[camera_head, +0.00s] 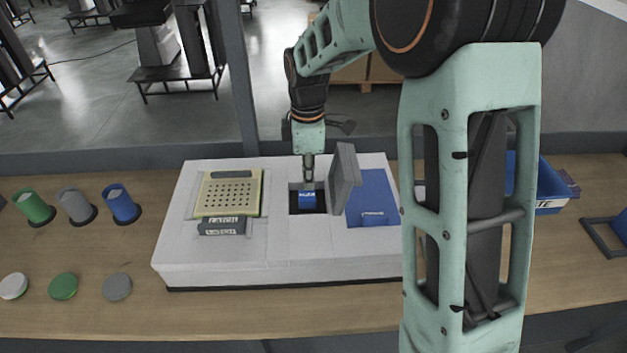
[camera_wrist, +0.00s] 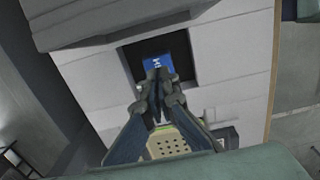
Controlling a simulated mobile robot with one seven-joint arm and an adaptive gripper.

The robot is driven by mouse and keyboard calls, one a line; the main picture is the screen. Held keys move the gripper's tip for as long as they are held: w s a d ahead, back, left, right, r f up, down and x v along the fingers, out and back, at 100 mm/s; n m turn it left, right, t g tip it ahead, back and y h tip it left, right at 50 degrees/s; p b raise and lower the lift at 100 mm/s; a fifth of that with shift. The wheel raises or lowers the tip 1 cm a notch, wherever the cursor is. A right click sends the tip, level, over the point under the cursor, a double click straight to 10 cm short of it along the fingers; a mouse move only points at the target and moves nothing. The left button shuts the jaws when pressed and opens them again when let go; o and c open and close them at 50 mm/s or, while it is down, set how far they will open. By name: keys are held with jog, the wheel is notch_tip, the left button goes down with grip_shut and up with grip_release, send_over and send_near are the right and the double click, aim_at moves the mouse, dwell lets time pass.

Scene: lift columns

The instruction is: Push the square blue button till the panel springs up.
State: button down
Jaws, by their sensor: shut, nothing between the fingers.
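The square blue button (camera_head: 307,200) sits in a dark recess in the white console (camera_head: 290,272). A grey panel (camera_head: 346,180) stands raised, tilted upright, at the right edge of the recess. My gripper (camera_head: 308,177) is shut and empty, pointing down over the back part of the recess. In the wrist view, the fingertips of my gripper (camera_wrist: 161,78) overlap the near edge of the blue button (camera_wrist: 158,65). I cannot tell whether they touch it. The grey panel also shows at the top of the wrist view (camera_wrist: 110,20).
A yellow perforated panel (camera_head: 228,195) with a dark labelled latch (camera_head: 224,226) is on the console's left. A blue panel with a handle (camera_head: 371,190) is on its right. Coloured cylinders (camera_head: 122,206) and discs (camera_head: 117,287) stand left. A blue bin (camera_head: 548,187) is at right.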

aim_at(308, 195)
notch_tip(308, 195, up, 10)
jog(key=b, duration=0.1)
jog(key=shift+r, duration=0.2)
jog(key=shift+w, duration=0.1)
dwell(0.4)
